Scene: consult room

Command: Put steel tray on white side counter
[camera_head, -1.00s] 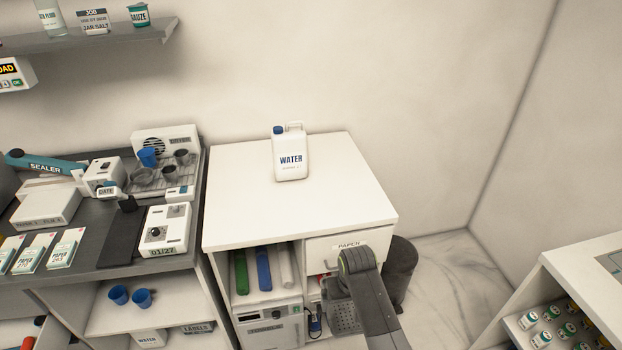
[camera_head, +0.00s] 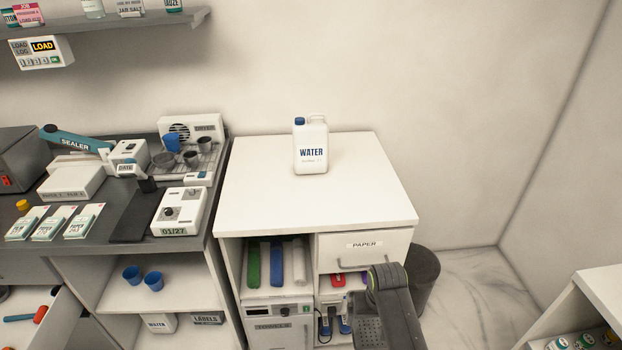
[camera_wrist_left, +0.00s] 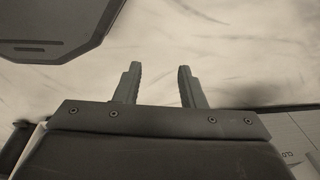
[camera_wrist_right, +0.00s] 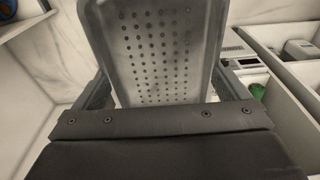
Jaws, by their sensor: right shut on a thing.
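The grey perforated steel tray (camera_wrist_right: 160,50) is held in my right gripper (camera_wrist_right: 162,88), its fingers shut on it at the near end. In the head view the tray (camera_head: 368,331) shows partly beside my right arm, low in front of the white side counter (camera_head: 262,190) and below its top. The counter's top is flat and white, with a white water jug (camera_head: 311,150) standing near its back edge. My left gripper (camera_wrist_left: 156,80) shows in the left wrist view with fingers apart and nothing between them. It is not seen in the head view.
A dark bench (camera_head: 128,226) with a sealer, dryer, cups and boxes stands left of the counter. The counter has a paper drawer (camera_head: 364,247) and open shelves below. A dark bin (camera_head: 424,278) stands at its right. Most of the counter top is bare.

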